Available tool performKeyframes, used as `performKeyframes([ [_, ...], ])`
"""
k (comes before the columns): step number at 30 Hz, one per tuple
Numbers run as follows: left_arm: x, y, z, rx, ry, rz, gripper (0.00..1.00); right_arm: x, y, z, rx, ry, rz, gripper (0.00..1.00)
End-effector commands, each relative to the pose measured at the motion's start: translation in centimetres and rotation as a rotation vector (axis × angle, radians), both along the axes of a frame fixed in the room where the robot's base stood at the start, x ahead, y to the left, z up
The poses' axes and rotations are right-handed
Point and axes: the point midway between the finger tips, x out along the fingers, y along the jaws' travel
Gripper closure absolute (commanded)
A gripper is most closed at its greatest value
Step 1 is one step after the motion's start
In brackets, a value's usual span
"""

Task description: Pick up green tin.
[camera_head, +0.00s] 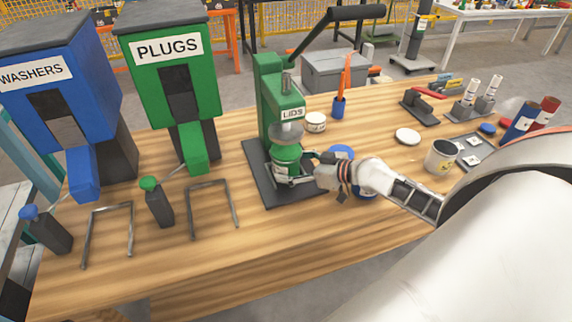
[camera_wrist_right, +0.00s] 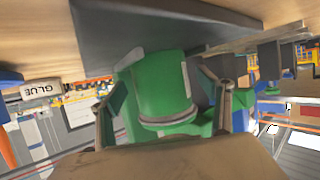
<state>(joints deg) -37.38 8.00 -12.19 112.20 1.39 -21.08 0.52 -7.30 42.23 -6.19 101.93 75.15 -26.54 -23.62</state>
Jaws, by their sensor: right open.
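In the right wrist view, the tin (camera_wrist_right: 163,88) appears upside down between the two spread fingers (camera_wrist_right: 165,82). A gap shows on the right side there; whether the left finger touches the tin I cannot tell. My left gripper is not in view.
A blue-lidded tin (camera_head: 341,152) stands close behind my right wrist. A white tin (camera_head: 315,122) and a blue pen cup (camera_head: 338,108) are behind it. The PLUGS dispenser (camera_head: 172,75) and WASHERS dispenser (camera_head: 62,90) stand left. An open tin (camera_head: 441,156) is right.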

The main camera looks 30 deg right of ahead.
Motion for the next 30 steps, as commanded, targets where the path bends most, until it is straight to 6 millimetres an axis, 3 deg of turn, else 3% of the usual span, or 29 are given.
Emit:
performKeyframes([
  [6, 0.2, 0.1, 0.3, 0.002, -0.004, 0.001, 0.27, 2.0, 1.0, -0.9, 0.001, -0.002, 0.0, 0.23],
  [14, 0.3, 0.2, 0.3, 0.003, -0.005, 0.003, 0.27, 2.1, 1.0, -1.1, -0.001, 0.001, 0.001, 0.23],
  [19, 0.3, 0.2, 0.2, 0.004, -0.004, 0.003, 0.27, 2.1, 1.0, -1.1, -0.001, 0.001, 0.001, 0.62],
  [20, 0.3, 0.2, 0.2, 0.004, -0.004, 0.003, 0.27, 2.1, 1.0, -1.1, -0.001, 0.001, 0.001, 0.66],
  [30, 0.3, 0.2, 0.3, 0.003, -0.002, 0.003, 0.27, 2.1, 1.0, -0.9, -0.001, -0.002, 0.001, 0.66],
])
